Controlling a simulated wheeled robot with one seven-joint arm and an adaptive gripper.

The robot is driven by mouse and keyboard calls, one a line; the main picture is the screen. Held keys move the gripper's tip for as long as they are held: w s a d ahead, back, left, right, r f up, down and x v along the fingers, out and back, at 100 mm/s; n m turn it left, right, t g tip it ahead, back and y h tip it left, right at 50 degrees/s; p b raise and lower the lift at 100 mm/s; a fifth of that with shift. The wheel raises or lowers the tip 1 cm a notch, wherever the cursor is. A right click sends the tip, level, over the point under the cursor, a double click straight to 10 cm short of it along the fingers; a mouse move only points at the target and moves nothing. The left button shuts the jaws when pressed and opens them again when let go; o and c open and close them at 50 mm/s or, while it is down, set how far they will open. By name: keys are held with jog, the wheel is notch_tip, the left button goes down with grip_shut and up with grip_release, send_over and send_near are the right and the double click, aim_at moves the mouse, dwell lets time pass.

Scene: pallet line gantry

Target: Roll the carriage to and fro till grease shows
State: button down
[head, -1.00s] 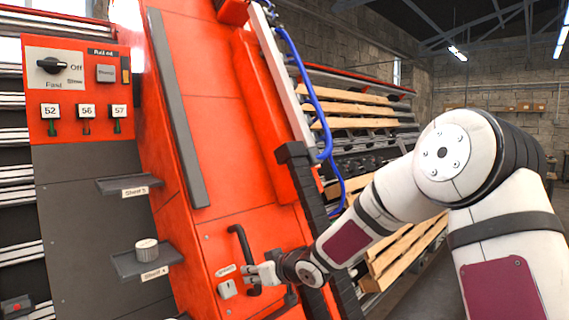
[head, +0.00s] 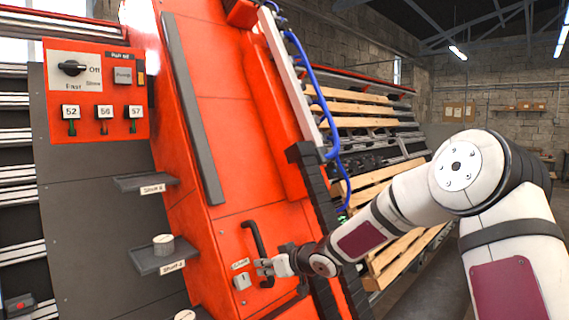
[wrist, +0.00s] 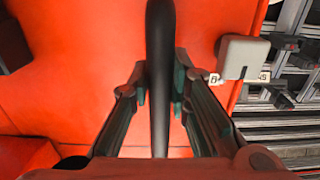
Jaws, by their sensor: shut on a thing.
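The carriage (head: 235,130) is a tall, tilted orange-red tower in the head view. A black bar handle (head: 254,236) is fixed low on its face. My gripper (head: 263,268) is at the handle's lower part in the head view. In the wrist view the handle (wrist: 160,30) runs down between the two fingers of my gripper (wrist: 160,92), which are shut on it. The carriage's orange face (wrist: 90,70) fills most of that view. The carriage's foot is cut off or hidden.
A control panel (head: 97,90) with a black knob and numbered tags stands left of the tower. Below it are two small shelves (head: 145,181), the lower bearing a round tin (head: 163,245). Wooden slats (head: 360,108) lie behind on the right. A blue hose (head: 310,75) hangs along the tower.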

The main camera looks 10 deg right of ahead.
jog(key=shift+w+d+f, duration=0.2)
jog(key=shift+w+d, duration=0.25)
jog(key=shift+d, duration=0.25)
jog(key=shift+s+a+r, duration=0.1)
jog(key=shift+a+r, duration=0.1)
jog(key=shift+d, duration=0.2)
jog(key=shift+w+d, duration=0.5)
jog(key=shift+d, duration=0.25)
jog(key=shift+w+d+f, duration=0.15)
jog(key=shift+w, duration=0.05)
dwell(0.5)
